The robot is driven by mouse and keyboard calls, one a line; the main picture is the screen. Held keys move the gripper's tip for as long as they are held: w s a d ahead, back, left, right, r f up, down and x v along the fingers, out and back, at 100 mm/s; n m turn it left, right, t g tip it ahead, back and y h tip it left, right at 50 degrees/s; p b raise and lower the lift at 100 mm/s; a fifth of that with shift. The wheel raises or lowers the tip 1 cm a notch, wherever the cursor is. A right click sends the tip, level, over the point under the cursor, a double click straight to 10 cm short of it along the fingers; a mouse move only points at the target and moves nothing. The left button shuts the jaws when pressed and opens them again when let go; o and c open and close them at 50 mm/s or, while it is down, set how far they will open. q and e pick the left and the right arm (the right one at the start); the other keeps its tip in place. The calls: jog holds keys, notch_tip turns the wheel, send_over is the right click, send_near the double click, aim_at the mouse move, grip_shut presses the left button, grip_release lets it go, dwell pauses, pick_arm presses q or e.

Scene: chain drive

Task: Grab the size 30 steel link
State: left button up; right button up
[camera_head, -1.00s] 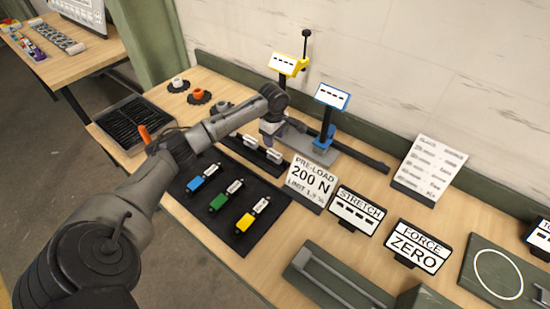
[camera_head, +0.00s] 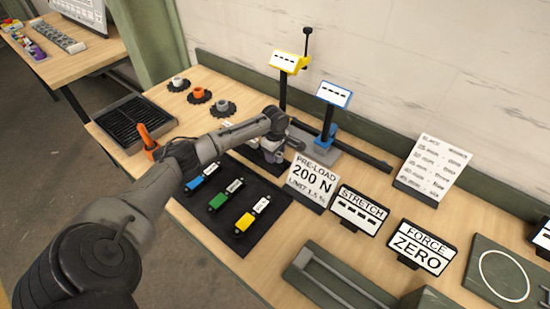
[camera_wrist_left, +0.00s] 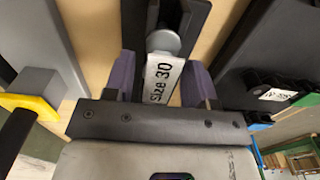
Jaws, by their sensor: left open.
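The size 30 steel link (camera_wrist_left: 162,76) is a pale metal block marked "size 30", on a dark holder in the left wrist view. My left gripper (camera_wrist_left: 160,68) is open, with its purple fingers on either side of the link and not closed on it. In the head view my left gripper (camera_head: 270,155) is down at the dark link rack behind the mat, and the hand hides most of the link there. My right gripper is in neither view.
A black mat (camera_head: 238,243) with blue, green and yellow pieces lies in front of the gripper. The PRE-LOAD sign (camera_head: 311,180) stands close on its right. Yellow (camera_head: 288,62) and blue (camera_head: 333,95) stands rise behind. Round sprockets (camera_head: 222,108) sit to the left.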

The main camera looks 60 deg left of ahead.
pick_arm(q)
jog(key=shift+c, duration=0.5)
grip_shut()
jog(key=shift+r, duration=0.1)
